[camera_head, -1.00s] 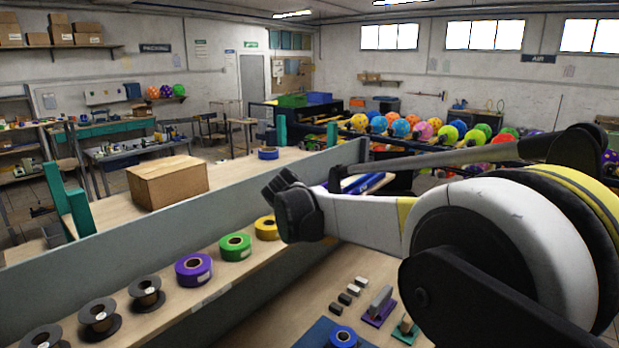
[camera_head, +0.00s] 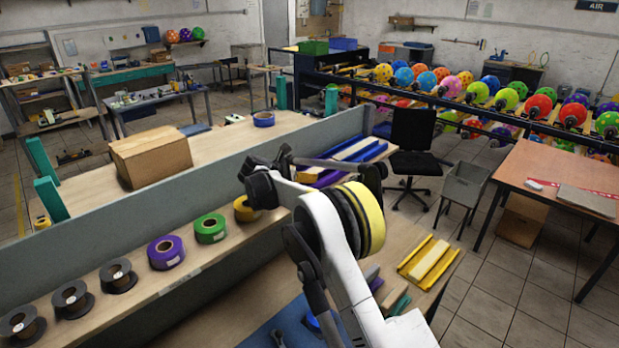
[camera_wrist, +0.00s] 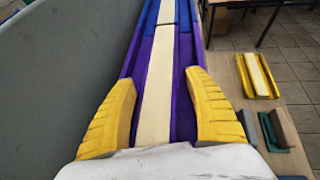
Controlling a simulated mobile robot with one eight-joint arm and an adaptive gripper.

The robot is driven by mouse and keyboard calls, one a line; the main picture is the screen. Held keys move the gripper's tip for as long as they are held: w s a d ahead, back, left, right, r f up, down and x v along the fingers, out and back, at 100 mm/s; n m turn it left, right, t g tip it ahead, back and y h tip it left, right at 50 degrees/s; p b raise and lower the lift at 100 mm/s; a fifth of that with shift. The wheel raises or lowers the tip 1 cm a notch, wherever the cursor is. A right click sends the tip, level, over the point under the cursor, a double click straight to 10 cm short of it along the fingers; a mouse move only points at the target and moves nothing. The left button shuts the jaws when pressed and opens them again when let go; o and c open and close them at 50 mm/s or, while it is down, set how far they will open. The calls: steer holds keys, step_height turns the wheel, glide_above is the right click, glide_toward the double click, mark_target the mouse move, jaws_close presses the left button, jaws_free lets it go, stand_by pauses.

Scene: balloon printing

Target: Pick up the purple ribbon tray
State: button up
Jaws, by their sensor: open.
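The purple ribbon tray (camera_wrist: 183,90) is a long purple channel with a cream strip down its middle, seen lengthwise in the wrist view. In the head view, part of the purple tray (camera_head: 329,178) shows on the shelf behind my arm. My gripper (camera_wrist: 160,85) is open, with its yellow fingers on either side of the near part of the tray. I cannot tell whether the fingers touch it. The tray's near end is hidden by my gripper's pale body.
A blue tray (camera_wrist: 186,18) lies beyond the purple one. A grey panel (camera_wrist: 60,80) stands close on the left. Lower right are a yellow tray (camera_wrist: 273,90) and a teal tray (camera_wrist: 268,133). Ribbon rolls, including a purple one (camera_head: 166,262), line the shelf.

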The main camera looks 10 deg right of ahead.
steer(key=x, duration=0.5)
steer(key=shift+p, duration=0.3)
steer(key=c, duration=1.2)
steer(key=shift+o, duration=0.2)
steer(key=shift+r, duration=0.1)
